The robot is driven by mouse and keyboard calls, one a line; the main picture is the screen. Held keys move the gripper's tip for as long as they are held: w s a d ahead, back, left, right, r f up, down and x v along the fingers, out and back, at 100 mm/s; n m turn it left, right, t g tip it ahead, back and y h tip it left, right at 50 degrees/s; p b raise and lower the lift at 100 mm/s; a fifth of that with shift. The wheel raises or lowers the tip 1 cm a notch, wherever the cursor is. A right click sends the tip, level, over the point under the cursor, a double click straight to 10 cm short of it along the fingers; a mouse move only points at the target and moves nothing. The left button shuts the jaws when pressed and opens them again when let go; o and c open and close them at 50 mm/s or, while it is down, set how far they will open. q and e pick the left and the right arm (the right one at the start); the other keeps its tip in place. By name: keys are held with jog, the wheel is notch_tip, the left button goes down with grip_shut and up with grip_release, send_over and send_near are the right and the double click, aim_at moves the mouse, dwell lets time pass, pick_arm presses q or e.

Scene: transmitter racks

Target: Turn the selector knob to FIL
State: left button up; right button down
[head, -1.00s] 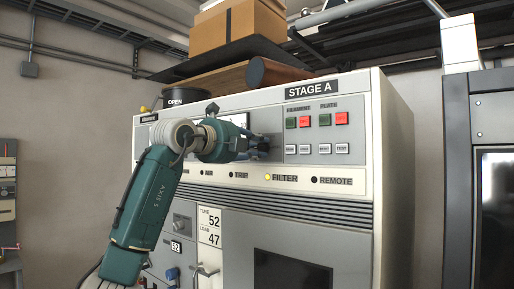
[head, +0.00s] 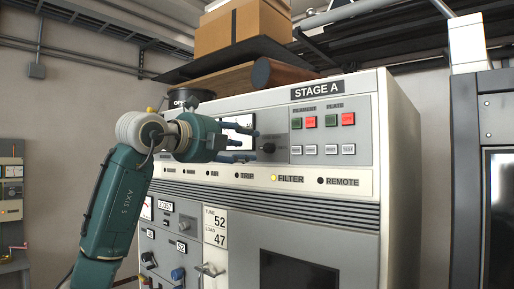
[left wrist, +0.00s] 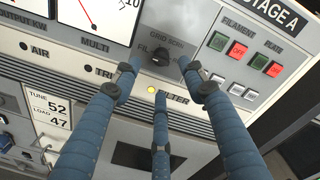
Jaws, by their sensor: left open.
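The selector knob (head: 268,148) is a small dark knob on the grey upper panel of the STAGE A cabinet. In the left wrist view the knob (left wrist: 159,56) has a FIL label at its left and a GRID label above it. I cannot clearly tell where its pointer stands. My left gripper (head: 250,145) has blue fingers spread open and empty, just left of the knob in the head view. In the left wrist view the open fingers (left wrist: 160,76) spread to the left, right and below the knob. My right gripper is not in view.
Red and green FILAMENT and PLATE buttons (head: 322,121) sit right of the knob. Meters (left wrist: 103,20) are on its left. A row of lamps runs below, with the FILTER lamp (head: 273,178) lit yellow. Boxes (head: 240,28) rest on top of the cabinet.

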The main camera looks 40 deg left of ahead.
pick_arm(q)
jog(key=shift+s+r, duration=0.1)
jog(key=shift+s, duration=2.05)
